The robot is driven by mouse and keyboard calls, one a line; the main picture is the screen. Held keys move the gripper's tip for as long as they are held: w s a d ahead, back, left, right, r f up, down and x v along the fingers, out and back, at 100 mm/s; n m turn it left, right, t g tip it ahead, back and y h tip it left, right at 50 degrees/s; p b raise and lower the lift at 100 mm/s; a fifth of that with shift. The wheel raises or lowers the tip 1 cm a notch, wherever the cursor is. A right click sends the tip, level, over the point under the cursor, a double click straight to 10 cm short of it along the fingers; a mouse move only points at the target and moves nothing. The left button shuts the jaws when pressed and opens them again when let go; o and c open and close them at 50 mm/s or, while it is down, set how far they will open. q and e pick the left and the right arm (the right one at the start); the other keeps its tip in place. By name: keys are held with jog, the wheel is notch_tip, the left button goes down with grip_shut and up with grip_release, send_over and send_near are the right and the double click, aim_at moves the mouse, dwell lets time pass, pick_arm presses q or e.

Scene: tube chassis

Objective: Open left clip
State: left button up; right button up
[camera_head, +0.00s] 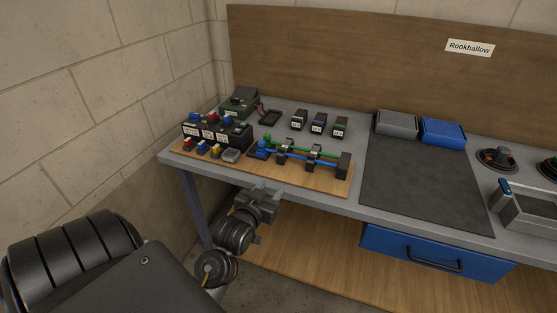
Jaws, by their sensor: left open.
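The tube chassis is a wooden board (305,178) at the front left of the grey bench. A green tube (298,144) and a blue tube (296,157) run across it towards a black end block (344,164). The left clip (284,151) and the right clip (314,156) sit along the tubes; both are too small to tell open from shut. My left gripper (266,190) is at the board's front edge, below and left of the left clip, apart from it. It is open and seems empty; its fingertips are hard to make out. My right gripper is out of view.
Black boxes with coloured caps (217,132) stand left of the tubes, with small labelled blocks (319,122) behind. A grey bin (396,124) and blue bin (443,131) stand behind a clear dark mat (421,182). A blue drawer (430,252) hangs under the bench.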

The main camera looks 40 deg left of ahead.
aim_at(281, 150)
pick_arm(q)
jog(key=shift+n+t+y, duration=0.5)
jog(key=shift+t+y, duration=0.2)
jog(key=shift+t, duration=0.1)
jog(key=w+a+r, duration=0.1)
jog(key=w+a, duration=0.1)
jog(key=w, duration=0.1)
jog(key=w+a+r+p, duration=0.1)
jog(key=w+a, duration=0.1)
jog(key=w, duration=0.2)
jog(key=w+a+r, duration=0.1)
jog(key=w+a, duration=0.1)
jog(key=w, duration=0.2)
jog(key=shift+w+r+p, duration=0.2)
jog(key=shift+r+p, duration=0.1)
jog(key=shift+p, duration=0.1)
grip_shut()
